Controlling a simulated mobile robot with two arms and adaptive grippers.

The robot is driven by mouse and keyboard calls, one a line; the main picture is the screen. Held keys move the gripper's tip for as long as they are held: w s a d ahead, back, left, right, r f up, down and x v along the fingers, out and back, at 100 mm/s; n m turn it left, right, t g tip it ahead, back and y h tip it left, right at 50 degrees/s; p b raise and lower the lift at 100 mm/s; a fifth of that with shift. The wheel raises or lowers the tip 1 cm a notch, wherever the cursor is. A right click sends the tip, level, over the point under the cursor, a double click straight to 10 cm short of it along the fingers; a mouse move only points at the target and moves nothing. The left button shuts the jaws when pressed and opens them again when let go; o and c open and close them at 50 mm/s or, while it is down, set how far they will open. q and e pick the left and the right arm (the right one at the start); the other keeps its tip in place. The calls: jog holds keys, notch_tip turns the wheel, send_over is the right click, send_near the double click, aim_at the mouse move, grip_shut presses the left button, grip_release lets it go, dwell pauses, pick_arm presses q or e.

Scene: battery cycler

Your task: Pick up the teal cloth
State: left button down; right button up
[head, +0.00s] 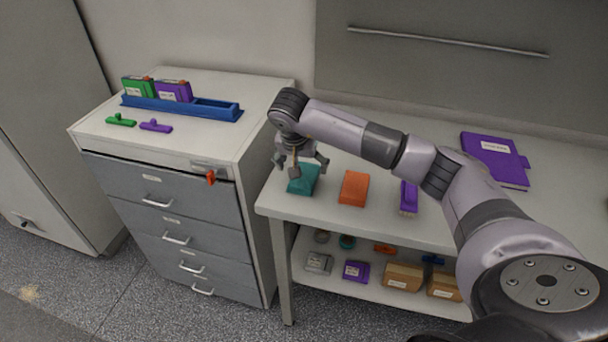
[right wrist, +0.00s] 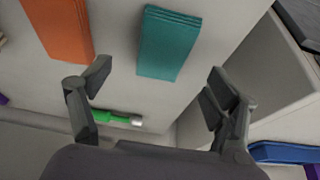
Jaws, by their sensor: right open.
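The teal cloth (head: 303,180) is a folded block lying flat on the white table, near its left front corner. In the right wrist view the teal cloth (right wrist: 168,44) lies ahead of the fingers, between their lines and clear of them. My right gripper (head: 300,170) hangs over the cloth and partly hides it in the head view. Its fingers (right wrist: 158,85) are spread wide with nothing between them. My left gripper is not seen.
An orange cloth (head: 353,188) lies right of the teal one, then a purple brush (head: 408,197) and a purple binder (head: 494,160). A green-handled tool (right wrist: 118,117) lies close by in the wrist view. A drawer cabinet (head: 262,100) with a blue rack (head: 216,110) stands to the left.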

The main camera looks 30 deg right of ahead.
aim_at(304, 175)
jog(key=p+x, duration=0.2)
jog(key=x, duration=0.3)
jog(key=shift+w+f, duration=0.2)
jog(key=shift+w, duration=0.05)
jog(key=shift+w+f, duration=0.1)
jog(key=shift+f, duration=0.15)
jog(key=shift+c, duration=0.2)
jog(key=c, duration=1.2)
jog(key=shift+o, duration=0.2)
jog(key=shift+r, duration=0.1)
notch_tip(304, 175, up, 20)
jog(key=b, duration=0.3)
jog(key=shift+b, duration=0.35)
